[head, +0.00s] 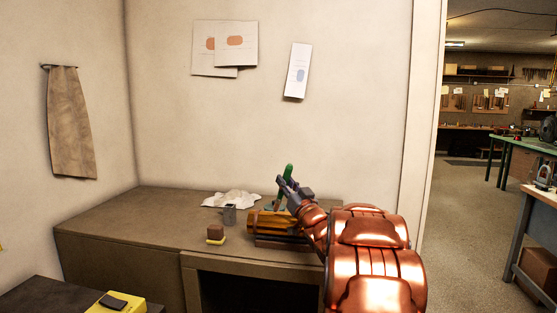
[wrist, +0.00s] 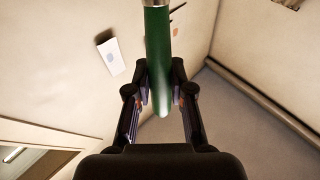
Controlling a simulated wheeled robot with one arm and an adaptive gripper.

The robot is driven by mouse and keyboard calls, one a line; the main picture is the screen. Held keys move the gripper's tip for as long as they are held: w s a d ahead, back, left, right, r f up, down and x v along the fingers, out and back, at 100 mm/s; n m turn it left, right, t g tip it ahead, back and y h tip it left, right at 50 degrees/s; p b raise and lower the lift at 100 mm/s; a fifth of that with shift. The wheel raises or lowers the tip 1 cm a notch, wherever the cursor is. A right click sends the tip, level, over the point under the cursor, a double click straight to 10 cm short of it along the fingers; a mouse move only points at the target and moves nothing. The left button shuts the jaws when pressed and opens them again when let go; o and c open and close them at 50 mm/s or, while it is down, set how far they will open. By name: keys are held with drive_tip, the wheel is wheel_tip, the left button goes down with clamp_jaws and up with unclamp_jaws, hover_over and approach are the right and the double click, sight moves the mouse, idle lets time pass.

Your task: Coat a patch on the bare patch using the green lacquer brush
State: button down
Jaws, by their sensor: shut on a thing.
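My gripper (head: 284,187) is shut on the green lacquer brush (head: 289,170), whose green handle end sticks up above the fingers. In the wrist view the brush's handle (wrist: 158,50) lies between the two fingers (wrist: 160,75), with a metal band at the top edge. The bristle end is not clear in either view. The gripper is above a golden brass piece (head: 262,221) that rests on a dark wooden support (head: 283,242) on the workbench. My gripper and arm hide its right part. I cannot make out the bare patch.
A small grey cup (head: 229,214), a crumpled white cloth (head: 231,199) and a brown block with a yellow base (head: 215,234) stand on the workbench (head: 140,215). A yellow item (head: 143,306) lies at the lower left. The bench's left part is clear. A wall stands behind.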

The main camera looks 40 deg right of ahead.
drive_tip(key=shift+w+a, duration=0.3)
drive_tip(key=shift+w+a+r, duration=0.15)
drive_tip(key=shift+w, duration=0.1)
wheel_tip(320, 180, up, 3)
drive_tip(key=shift+s+f+p, duration=0.1)
drive_tip(key=shift+s+p, duration=0.05)
drive_tip(key=shift+p, duration=0.3)
drive_tip(key=shift+r+p, duration=1.35)
drive_tip(key=shift+r, duration=1.2)
